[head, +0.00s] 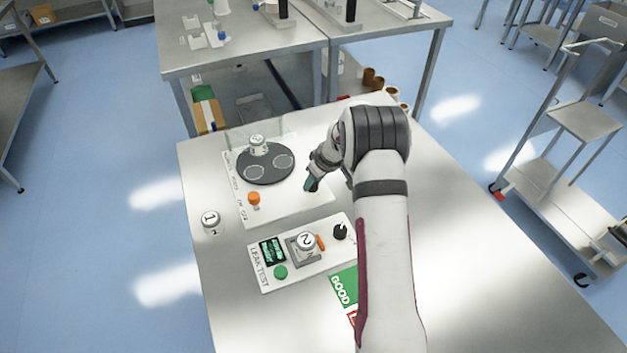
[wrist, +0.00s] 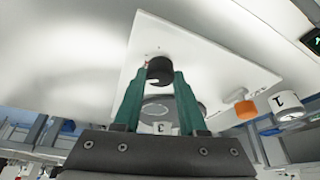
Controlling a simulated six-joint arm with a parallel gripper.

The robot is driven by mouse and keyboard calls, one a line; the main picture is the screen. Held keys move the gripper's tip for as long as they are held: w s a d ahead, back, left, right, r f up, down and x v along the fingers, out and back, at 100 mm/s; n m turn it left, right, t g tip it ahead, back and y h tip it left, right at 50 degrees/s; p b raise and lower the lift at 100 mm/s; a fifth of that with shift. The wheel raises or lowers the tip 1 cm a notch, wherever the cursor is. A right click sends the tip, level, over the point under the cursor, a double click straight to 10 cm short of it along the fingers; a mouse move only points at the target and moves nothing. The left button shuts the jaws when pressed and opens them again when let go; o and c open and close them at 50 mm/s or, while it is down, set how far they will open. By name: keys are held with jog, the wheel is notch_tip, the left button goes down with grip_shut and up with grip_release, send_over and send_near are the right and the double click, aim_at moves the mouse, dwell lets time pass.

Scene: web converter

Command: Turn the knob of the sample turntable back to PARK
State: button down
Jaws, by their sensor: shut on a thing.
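The sample turntable is a white base (head: 306,208) with a dark round disc (head: 266,176). A white jar marked 3 (head: 258,146) stands on the disc. The base also fills the middle of the wrist view (wrist: 205,62). My gripper (head: 309,185) is at the right side of the base. In the wrist view its green fingers (wrist: 159,76) are shut on the black turntable knob (wrist: 160,68), one on each side. The knob is hidden behind the gripper in the head view. The PARK mark and the knob's pointing direction cannot be read.
An orange button (head: 253,198) stands on the turntable base's front left. A jar marked 1 (head: 211,222) stands left of it. In front is the leak test unit (head: 314,272), with jar 2 (head: 307,241) and another black knob (head: 340,231). The table's right side is clear.

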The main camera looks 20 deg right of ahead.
jog(key=n+y, duration=0.1)
jog(key=n, duration=0.1)
jog(key=n+g, duration=0.1)
jog(key=n, duration=0.2)
jog(key=shift+w+d+y, duration=0.1)
jog(key=shift+y, duration=0.3)
jog(key=shift+n, duration=0.3)
jog(key=shift+c, duration=2.3)
grip_release()
jog(key=v, duration=1.5)
jog(key=shift+d+r, duration=0.15)
jog(key=shift+r, duration=0.25)
